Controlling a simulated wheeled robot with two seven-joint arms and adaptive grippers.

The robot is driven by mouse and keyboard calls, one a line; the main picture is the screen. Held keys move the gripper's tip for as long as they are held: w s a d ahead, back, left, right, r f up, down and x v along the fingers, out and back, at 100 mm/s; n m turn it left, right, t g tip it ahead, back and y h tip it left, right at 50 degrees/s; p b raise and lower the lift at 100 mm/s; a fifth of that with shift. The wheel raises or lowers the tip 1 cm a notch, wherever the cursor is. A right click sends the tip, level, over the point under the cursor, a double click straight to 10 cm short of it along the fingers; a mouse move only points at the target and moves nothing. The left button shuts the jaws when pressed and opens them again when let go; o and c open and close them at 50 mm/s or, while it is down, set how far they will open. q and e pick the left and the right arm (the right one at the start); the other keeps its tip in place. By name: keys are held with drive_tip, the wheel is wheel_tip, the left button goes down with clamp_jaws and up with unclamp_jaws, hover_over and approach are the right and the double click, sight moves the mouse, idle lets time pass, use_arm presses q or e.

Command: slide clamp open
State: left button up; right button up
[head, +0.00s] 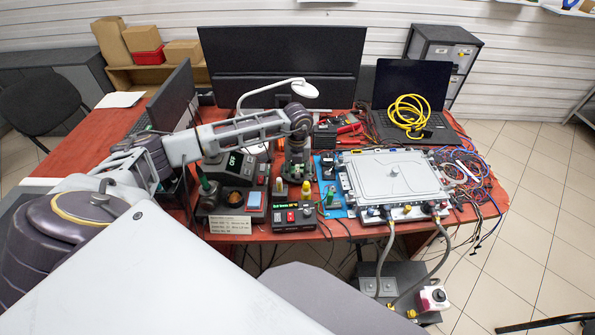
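A flat silver metal box (394,176) lies at the right of the red-brown table. Small coloured fittings sit along its front edge. Two grey coolant hoses, the left one (385,250) and the right one (442,250), hang from that edge to a dark unit (375,270) below. The clamps on the hoses are too small to tell apart or to see whether they are open. My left gripper (297,180) points down left of the box, over small devices and apart from the hoses. Its fingers are too small and dark to read. My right gripper is not in view.
Control boxes (296,217) with buttons stand at the table's front. A monitor (283,65), a laptop (410,90) and a coiled yellow cable (408,112) are behind. Loose wires (480,180) lie right of the metal box. A white box with a red button (433,298) is low right.

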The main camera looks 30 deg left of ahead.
use_arm(q)
drive_tip(key=shift+c, duration=0.8)
clamp_jaws()
drive_tip(key=shift+s+d, duration=0.15)
drive_tip(key=shift+s, duration=0.15)
drive_tip(key=shift+s+d, duration=0.15)
drive_tip(key=shift+s, duration=0.1)
drive_tip(key=shift+s+d+p, duration=0.2)
drive_tip(key=shift+s+p, duration=0.1)
drive_tip(key=shift+o, duration=0.8)
unclamp_jaws()
drive_tip(key=shift+r, duration=0.7)
wheel_tip(320, 180, up, 11)
drive_tip(key=shift+f, duration=0.15)
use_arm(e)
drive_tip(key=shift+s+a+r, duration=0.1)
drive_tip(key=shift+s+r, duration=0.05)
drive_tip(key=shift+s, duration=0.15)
